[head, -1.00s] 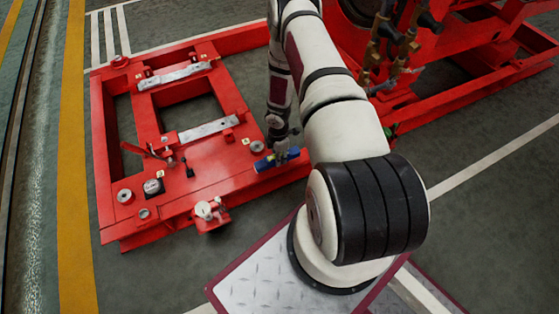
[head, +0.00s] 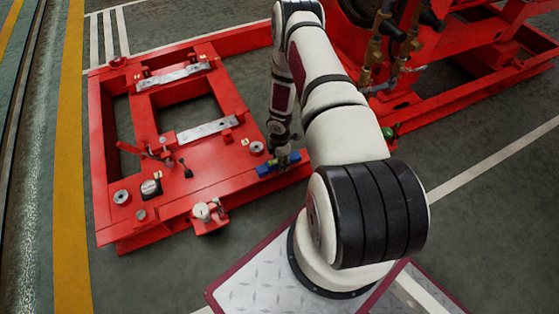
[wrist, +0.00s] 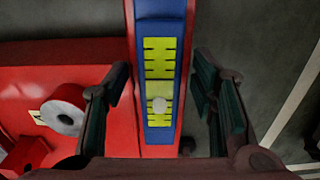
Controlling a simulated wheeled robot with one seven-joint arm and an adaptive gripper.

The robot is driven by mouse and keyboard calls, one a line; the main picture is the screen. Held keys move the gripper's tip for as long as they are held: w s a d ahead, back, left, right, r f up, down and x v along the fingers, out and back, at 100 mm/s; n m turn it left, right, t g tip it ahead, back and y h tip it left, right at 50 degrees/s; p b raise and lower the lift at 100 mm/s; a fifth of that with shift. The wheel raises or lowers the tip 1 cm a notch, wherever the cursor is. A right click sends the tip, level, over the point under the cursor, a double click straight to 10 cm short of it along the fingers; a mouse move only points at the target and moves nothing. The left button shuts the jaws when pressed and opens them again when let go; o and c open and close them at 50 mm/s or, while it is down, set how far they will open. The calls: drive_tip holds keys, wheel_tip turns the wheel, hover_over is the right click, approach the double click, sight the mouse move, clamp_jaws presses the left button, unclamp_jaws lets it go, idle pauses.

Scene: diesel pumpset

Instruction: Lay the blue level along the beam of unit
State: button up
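The blue level (head: 267,169) lies on the right front beam of the red frame unit (head: 215,175), close to its outer edge. In the wrist view the level (wrist: 159,128) shows yellow-green marked panels and runs lengthwise along a red beam (wrist: 131,60), with red showing at both sides. My gripper (head: 283,160) is down over the level. In the wrist view its two dark fingers stand wide apart, one on each side of the level, with gaps between them and it. The level's underside is hidden, so its contact with the beam cannot be checked closely.
A round metal pad (head: 257,148) sits on the frame beside the level. Levers and small fittings (head: 150,188) stand further left. A larger red skid with brass valves (head: 380,45) stands behind my arm at the right. Grey floor is clear in front of the frame.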

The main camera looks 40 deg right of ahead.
drive_tip(key=shift+r, duration=0.1)
drive_tip(key=w+d+r+m+h+p, duration=0.1)
drive_tip(key=w+r+m+p, duration=0.1)
drive_tip(key=r, duration=1.4)
drive_tip(key=w+d+r+m+h+p, duration=0.1)
drive_tip(key=w+r+h+p, duration=0.15)
drive_tip(key=r, duration=1.25)
drive_tip(key=s+a+r+m, duration=0.2)
drive_tip(key=s+a+r, duration=0.1)
drive_tip(key=r, duration=0.7)
drive_tip(key=s+a+r+m, duration=0.2)
drive_tip(key=r+m, duration=0.1)
drive_tip(key=r, duration=0.7)
drive_tip(key=s+a+r+m, duration=0.4)
drive_tip(key=s+a+r, duration=0.6)
drive_tip(key=s+r, duration=0.2)
drive_tip(key=s+a+r+m+y, duration=0.1)
drive_tip(key=s+a, duration=0.3)
drive_tip(key=s, duration=0.4)
drive_tip(key=s+a+r+m+y, duration=0.1)
drive_tip(key=s+a+m+y, duration=0.1)
drive_tip(key=s+a, duration=0.3)
drive_tip(key=s, duration=0.3)
drive_tip(key=shift+s+r, duration=0.3)
drive_tip(key=shift+r, duration=0.1)
